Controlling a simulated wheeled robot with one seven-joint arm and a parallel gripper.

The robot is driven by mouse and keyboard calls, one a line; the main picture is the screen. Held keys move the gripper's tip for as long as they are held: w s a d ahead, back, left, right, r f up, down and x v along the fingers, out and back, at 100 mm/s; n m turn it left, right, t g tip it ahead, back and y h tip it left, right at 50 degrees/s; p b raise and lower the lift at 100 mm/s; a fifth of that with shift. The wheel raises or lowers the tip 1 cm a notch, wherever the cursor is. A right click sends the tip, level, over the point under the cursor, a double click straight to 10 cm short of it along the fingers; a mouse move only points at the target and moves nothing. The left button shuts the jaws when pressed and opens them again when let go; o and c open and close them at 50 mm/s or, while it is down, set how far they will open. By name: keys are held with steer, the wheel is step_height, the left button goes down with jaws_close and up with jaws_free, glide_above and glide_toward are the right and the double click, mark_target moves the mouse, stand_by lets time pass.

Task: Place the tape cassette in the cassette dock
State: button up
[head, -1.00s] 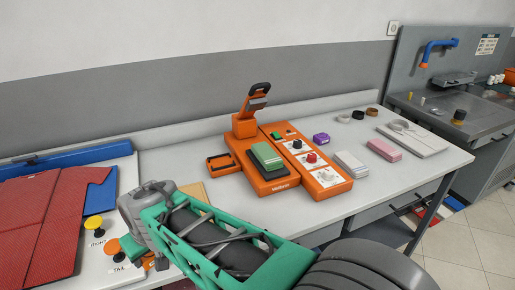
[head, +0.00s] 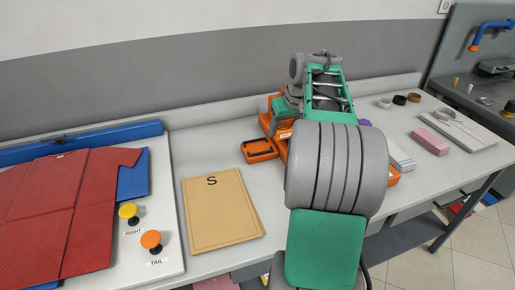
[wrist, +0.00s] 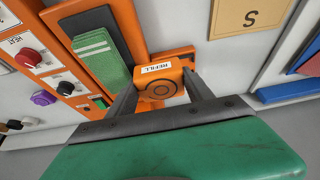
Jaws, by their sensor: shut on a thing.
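My gripper (wrist: 161,83) is shut on an orange tape cassette (wrist: 159,91) with dark rings on its face, in the wrist view. A white REFILL label shows beside the rings. Behind the cassette is a flat orange tray (wrist: 178,53), which appears to be the dock. It lies between the orange machine (wrist: 63,9) and the board marked S. The gap between cassette and tray cannot be judged. In the head view the tray (head: 259,150) lies left of my arm, with a dark inside. My arm hides the fingertips, the cassette and most of the machine there.
A green pad (wrist: 97,51) lies on the machine, beside its knobs. A tan board marked S (head: 221,210) and a folded red shirt (head: 72,205) lie to the left. A pink stack (head: 429,141) is right of my arm. Bare table surrounds the tan board.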

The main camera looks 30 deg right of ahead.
steer(key=d, duration=0.3)
steer(key=shift+s+d+r, duration=0.1)
steer(key=shift+s+r, duration=0.05)
steer(key=shift+s, duration=0.2)
steer(key=w+a+f+p, duration=0.2)
steer(key=w+a+f, duration=0.15)
steer(key=w, duration=0.45)
glide_above(257, 146)
steer(key=s, duration=0.2)
steer(key=f, duration=0.6)
steer(key=shift+w+a+f+p, duration=0.2)
steer(key=shift+a+p, duration=0.1)
steer(key=shift+p, duration=0.1)
step_height(257, 146, down, 3)
steer(key=shift+r+p, duration=0.15)
steer(key=shift+p, duration=0.3)
steer(key=shift+f, duration=0.35)
steer(key=o, duration=1.4)
steer(key=shift+r, duration=0.1)
steer(key=shift+c, duration=0.2)
